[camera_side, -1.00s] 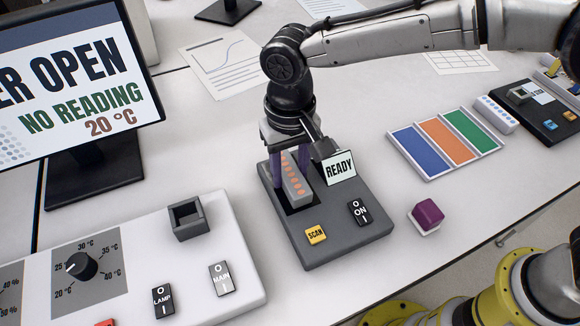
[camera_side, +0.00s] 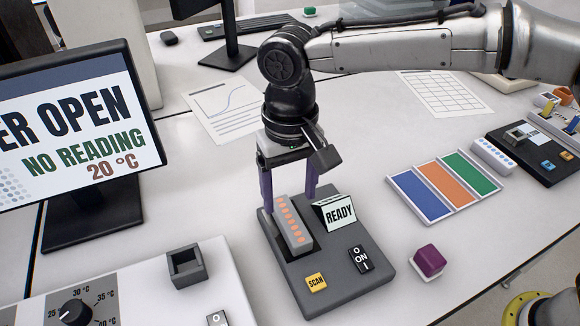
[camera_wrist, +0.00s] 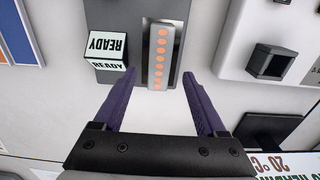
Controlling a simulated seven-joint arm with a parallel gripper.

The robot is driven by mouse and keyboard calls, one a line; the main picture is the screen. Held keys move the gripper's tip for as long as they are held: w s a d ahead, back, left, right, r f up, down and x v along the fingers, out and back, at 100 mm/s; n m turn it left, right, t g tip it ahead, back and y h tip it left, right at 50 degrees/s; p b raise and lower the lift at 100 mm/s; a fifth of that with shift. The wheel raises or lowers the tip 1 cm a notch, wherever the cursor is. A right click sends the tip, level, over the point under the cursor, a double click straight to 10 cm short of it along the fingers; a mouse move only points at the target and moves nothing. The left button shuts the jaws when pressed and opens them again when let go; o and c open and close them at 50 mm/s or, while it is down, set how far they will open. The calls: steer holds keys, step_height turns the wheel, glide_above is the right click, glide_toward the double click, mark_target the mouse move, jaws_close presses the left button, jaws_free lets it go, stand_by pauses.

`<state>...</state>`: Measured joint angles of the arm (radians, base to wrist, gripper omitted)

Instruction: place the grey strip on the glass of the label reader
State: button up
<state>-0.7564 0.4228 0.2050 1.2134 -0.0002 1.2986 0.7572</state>
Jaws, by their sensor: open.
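The grey strip (camera_side: 293,222), with a row of orange dots, lies lengthwise in the dark glass area (camera_side: 310,250) of the label reader (camera_side: 335,285). It also shows in the wrist view (camera_wrist: 160,60), with dark glass visible along one side. I cannot tell whether it lies fully flat. The reader has a READY display (camera_side: 338,212), a yellow SCAN button (camera_side: 316,282) and an ON switch (camera_side: 361,258). My gripper (camera_side: 289,195) is open and empty, above and behind the strip's far end. Its purple fingers (camera_wrist: 160,76) are apart from the strip on both sides.
A monitor (camera_side: 75,130) reading "NO READING 20 °C" stands left. A white control panel (camera_side: 215,265) with a square grey holder (camera_side: 186,266) is front left. Right are a coloured tray (camera_side: 395,180), a purple-topped block (camera_side: 429,262) and a white dotted strip (camera_side: 493,156).

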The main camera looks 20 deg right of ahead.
mark_target(290, 219)
step_height(290, 219, up, 6)
steer(key=shift+f, duration=0.15)
steer(key=s+d+r+t+y, duration=0.1)
steer(key=s+d+r, duration=0.15)
steer(key=d, duration=0.75)
steer(key=s+d+r+t, duration=0.1)
steer(key=d+r, duration=0.2)
steer(key=d, duration=0.6)
steer(key=s+d+f+t, duration=0.1)
steer(key=s+d+f, duration=0.2)
steer(key=s+d, duration=0.4)
steer(key=s+d+f+t+h, duration=0.1)
steer(key=s+d+f, duration=0.3)
steer(key=s+d, duration=0.4)
steer(key=shift+s+t, duration=0.55)
steer(key=shift+t, duration=0.25)
